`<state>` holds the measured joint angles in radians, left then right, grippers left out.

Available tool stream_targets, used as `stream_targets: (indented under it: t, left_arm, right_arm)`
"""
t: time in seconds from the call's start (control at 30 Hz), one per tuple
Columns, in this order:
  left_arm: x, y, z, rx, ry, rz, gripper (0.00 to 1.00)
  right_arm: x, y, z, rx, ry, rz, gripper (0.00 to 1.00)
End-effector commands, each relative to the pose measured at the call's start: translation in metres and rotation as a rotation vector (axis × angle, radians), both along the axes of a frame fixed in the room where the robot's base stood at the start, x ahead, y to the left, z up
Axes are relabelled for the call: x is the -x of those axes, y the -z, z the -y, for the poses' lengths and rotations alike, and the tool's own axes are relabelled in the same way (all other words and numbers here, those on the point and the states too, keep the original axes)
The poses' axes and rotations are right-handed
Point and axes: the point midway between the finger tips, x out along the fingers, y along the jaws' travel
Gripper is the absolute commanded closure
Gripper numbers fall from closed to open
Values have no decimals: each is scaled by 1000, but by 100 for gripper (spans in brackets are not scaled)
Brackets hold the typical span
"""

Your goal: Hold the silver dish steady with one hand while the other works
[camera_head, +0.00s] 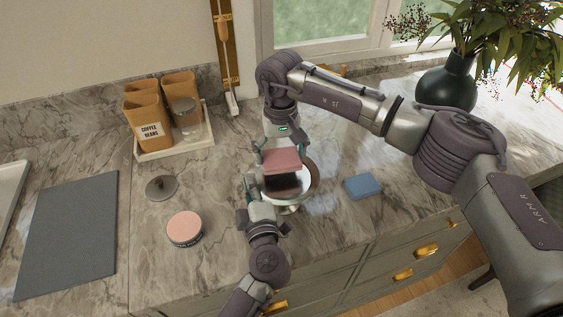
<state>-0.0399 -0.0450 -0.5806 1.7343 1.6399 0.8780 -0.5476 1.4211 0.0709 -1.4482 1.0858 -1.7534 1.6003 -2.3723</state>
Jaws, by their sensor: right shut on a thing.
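The silver dish (303,186) stands on the marble counter with a dark brown inside. My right gripper (281,158) is shut on a pink sponge-like block (282,161) and holds it over the dish, hiding part of its far side. I cannot tell whether the block touches the dish's inside. My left gripper (255,192) is at the dish's near left rim. Its fingers are partly hidden, so I cannot tell whether they close on the rim.
A blue sponge (362,186) lies right of the dish. A pink-topped round tin (184,228) and a grey lid (161,187) lie to the left. Orange canisters (143,109) stand on a white tray (203,141). A dark board (70,235) lies far left. A dark vase (446,88) stands back right.

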Motion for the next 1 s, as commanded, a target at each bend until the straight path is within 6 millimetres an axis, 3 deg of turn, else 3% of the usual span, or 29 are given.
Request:
stream_targets:
  t: [0.5, 1.0]
  left_arm:
    - [0, 1, 0, -1, 1, -2, 100]
    - [0, 1, 0, 0, 0, -2, 100]
  right_arm:
    - [0, -46, 0, -1, 1, 2, 45]
    - [0, -49, 0, -1, 0, 1, 45]
